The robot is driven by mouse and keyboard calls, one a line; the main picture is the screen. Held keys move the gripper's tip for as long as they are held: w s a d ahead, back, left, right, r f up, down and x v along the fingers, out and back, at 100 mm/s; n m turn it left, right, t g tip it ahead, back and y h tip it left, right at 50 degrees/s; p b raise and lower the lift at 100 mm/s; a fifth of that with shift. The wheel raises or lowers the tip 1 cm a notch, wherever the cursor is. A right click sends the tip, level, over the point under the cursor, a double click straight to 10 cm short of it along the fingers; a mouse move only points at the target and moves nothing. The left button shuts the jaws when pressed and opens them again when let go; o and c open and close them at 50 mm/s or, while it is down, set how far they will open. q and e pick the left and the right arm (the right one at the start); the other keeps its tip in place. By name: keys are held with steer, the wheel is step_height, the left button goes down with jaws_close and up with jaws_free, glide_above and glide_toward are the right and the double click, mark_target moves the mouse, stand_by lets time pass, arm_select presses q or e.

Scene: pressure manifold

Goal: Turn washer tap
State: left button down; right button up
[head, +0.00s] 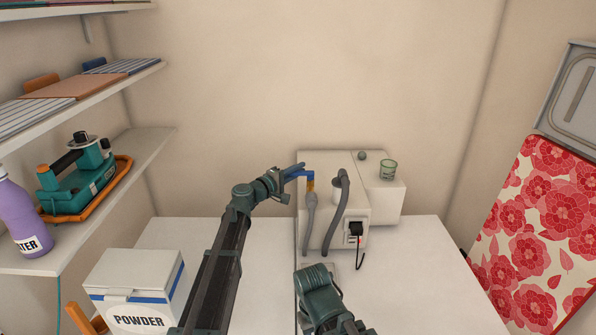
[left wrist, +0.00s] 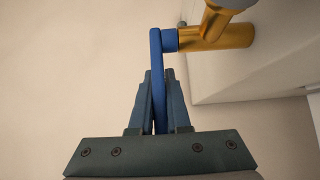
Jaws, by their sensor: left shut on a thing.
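The washer tap has a brass body (head: 310,185) on the side of a white box-shaped unit, with a blue lever (head: 297,171) at its top. In the left wrist view the brass body (left wrist: 228,36) meets the unit's wall, and the blue lever (left wrist: 156,55) hangs down from it between my fingers. My left gripper (head: 284,177) is shut on the lever; its two fingers also show in the left wrist view (left wrist: 158,98), one on each side of it. A part of my right arm shows at the lower middle of the head view, but its gripper cannot be made out.
A powder box (head: 133,283) stands at lower left. Shelves with a purple bottle (head: 22,220) line the left wall. The white counter (head: 430,285) is clear at right.

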mark_target(297, 175)
arm_select(q)
steer(key=shift+s, duration=0.1)
stand_by(0.5)
steer(key=n+t+y, duration=0.1)
steer(key=s+n+t+y, duration=0.1)
steer(key=n+t+y, duration=0.1)
steer(key=y, duration=0.1)
steer(key=shift+s+a, duration=0.15)
steer(key=shift+s, duration=0.1)
steer(key=shift+s+n+t+y, duration=0.35)
steer(key=shift+n+y, duration=0.6)
steer(key=shift+y, duration=0.45)
steer(key=shift+s+n+t+y, duration=0.25)
steer(key=shift+n+t+y, duration=0.15)
steer(key=shift+n+y, duration=0.8)
steer(key=shift+s+n+t+y, duration=0.35)
steer(key=shift+n+y, duration=0.4)
steer(key=shift+y, duration=0.85)
steer(key=c, duration=0.9)
jaws_free()
steer(key=shift+a, duration=0.1)
